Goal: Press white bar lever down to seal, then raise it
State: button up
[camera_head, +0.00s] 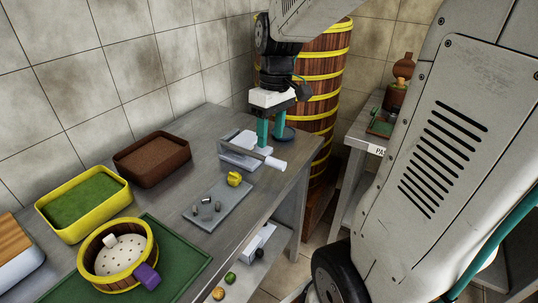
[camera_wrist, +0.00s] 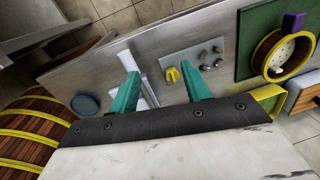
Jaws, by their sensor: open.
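The sealer (camera_head: 238,154) is a grey-white device near the far end of the metal table. Its white bar lever (camera_head: 268,161) sticks out toward the table's front edge. In the wrist view the white bar lever (camera_wrist: 150,92) shows beside the left finger, partly hidden by it. My gripper (camera_head: 272,141) has two teal fingers and is open and empty. It hangs at the sealer, close to the bar; I cannot tell whether it touches. In the wrist view my gripper (camera_wrist: 160,70) has its fingers spread wide.
A grey plate (camera_head: 218,208) with a yellow piece (camera_head: 234,179) and several small grey pieces lies nearby. A blue dish (camera_head: 285,133) is behind the fingers. A brown tray (camera_head: 152,158), a yellow tray (camera_head: 84,204) and a round wooden steamer (camera_head: 118,254) stand left. A tall steamer tower (camera_head: 322,88) rises behind.

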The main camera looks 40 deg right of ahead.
jog(key=n, duration=0.1)
send_over(276, 159)
jog(key=d, duration=0.1)
notch_tip(276, 159, down, 5)
jog(key=shift+y, duration=0.3)
jog(key=f, duration=0.8)
jog(key=shift+a, duration=0.4)
grip_shut()
